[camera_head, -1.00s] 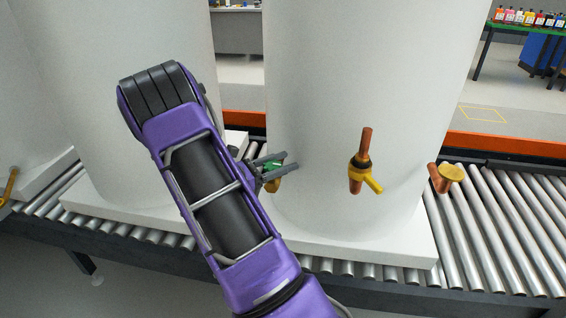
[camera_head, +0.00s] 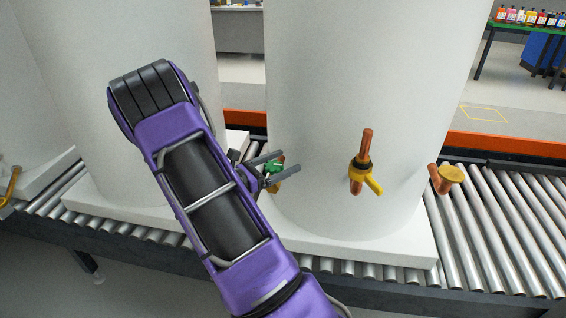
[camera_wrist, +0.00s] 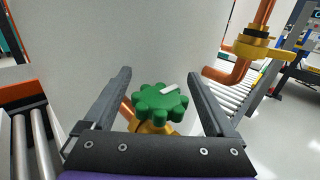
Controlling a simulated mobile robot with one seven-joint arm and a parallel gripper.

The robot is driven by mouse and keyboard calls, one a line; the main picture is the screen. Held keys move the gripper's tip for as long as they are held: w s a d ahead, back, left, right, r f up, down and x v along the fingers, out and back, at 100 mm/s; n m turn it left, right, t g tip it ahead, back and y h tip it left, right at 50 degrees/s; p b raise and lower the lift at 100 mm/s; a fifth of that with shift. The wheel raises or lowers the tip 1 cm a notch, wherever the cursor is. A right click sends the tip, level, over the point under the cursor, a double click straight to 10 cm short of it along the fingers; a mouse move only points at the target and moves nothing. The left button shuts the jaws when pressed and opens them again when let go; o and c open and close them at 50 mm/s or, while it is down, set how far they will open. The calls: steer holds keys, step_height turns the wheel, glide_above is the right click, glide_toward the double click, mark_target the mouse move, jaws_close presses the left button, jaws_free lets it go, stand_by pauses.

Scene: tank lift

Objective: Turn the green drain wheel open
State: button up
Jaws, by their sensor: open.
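The green drain wheel (camera_wrist: 160,101) is a lobed knob with a white mark on top, on a brass and copper fitting (camera_wrist: 150,127) low on the white tank (camera_head: 365,90). In the head view the wheel (camera_head: 274,168) is partly hidden by my gripper (camera_head: 296,162). In the wrist view my gripper (camera_wrist: 160,78) is open, with one finger on each side of the wheel. Gaps show between the wheel and both fingers, so it is not gripped.
A copper pipe with a yellow-handled valve (camera_head: 362,165) and a brass-capped outlet (camera_head: 446,177) stick out of the tank to the right. The tank stands on a white base (camera_head: 400,248) on a roller conveyor (camera_head: 500,240). Another white tank (camera_head: 110,90) stands left.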

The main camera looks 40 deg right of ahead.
steer(key=w+a, duration=0.1)
steer(key=a, duration=1.6)
steer(key=shift+p, duration=0.45)
